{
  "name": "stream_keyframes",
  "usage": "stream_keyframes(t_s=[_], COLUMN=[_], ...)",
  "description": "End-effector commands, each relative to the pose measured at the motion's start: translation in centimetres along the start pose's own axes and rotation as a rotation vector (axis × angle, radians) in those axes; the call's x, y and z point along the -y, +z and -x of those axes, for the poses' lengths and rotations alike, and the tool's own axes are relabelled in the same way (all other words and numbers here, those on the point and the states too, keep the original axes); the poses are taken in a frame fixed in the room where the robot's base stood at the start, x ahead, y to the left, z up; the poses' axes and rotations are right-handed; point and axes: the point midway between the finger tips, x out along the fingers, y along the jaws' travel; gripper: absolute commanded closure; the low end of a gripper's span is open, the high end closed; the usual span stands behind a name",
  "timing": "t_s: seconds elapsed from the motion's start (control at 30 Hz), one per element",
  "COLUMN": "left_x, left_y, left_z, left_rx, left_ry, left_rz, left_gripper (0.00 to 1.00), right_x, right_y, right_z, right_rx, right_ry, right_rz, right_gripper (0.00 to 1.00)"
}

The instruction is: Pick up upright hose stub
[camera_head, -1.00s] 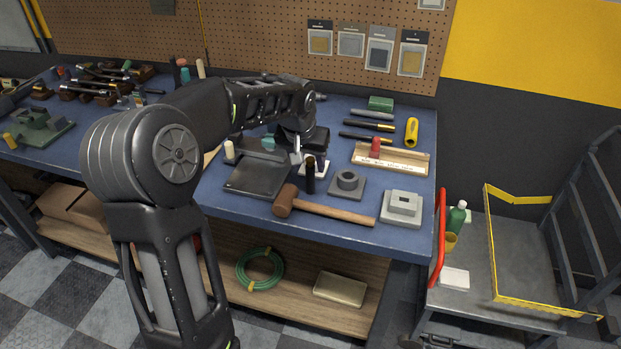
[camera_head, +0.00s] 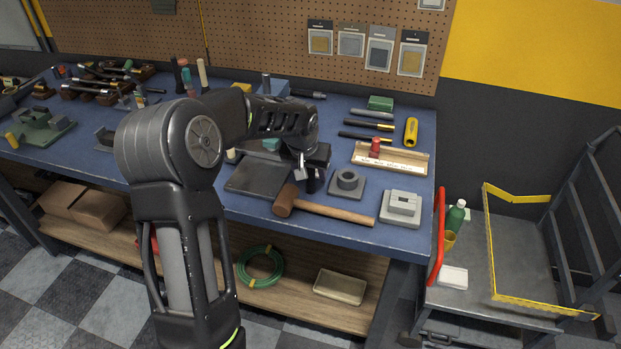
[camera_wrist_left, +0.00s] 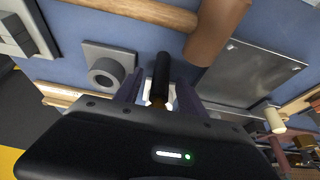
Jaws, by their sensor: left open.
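The upright hose stub is a black cylinder (camera_wrist_left: 161,72) with a brownish lower end above a white base (camera_wrist_left: 150,92) in the left wrist view. My left gripper (camera_wrist_left: 157,95) is open, with one dark finger on each side of the stub. Whether the fingers touch it, I cannot tell. In the head view, my left gripper (camera_head: 312,178) is low over the bench, and it and the arm largely hide the stub and its base. My right gripper is not in view.
A wooden mallet (camera_head: 335,209) lies in front of the gripper. A grey ring block (camera_head: 346,183) stands close on the right, a dark flat plate (camera_head: 258,178) on the left. A stepped grey block (camera_head: 401,207) and a wooden tray (camera_head: 400,162) sit farther right on the blue bench.

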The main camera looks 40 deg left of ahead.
Motion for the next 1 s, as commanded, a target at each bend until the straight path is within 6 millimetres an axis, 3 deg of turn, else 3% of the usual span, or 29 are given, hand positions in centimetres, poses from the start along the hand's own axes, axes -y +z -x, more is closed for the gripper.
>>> stream_keyframes(t_s=[0.4,1.0], left_x=[0.00,0.00], left_y=[0.00,0.00], left_z=[0.03,0.03], left_rx=[0.000,0.000], left_ry=[0.000,0.000], left_rz=[0.000,0.000], left_gripper=[0.54,1.00], right_x=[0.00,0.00], right_y=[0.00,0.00], right_z=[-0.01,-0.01], right_rx=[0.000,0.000], right_ry=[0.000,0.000], right_rz=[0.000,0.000], right_gripper=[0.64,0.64])
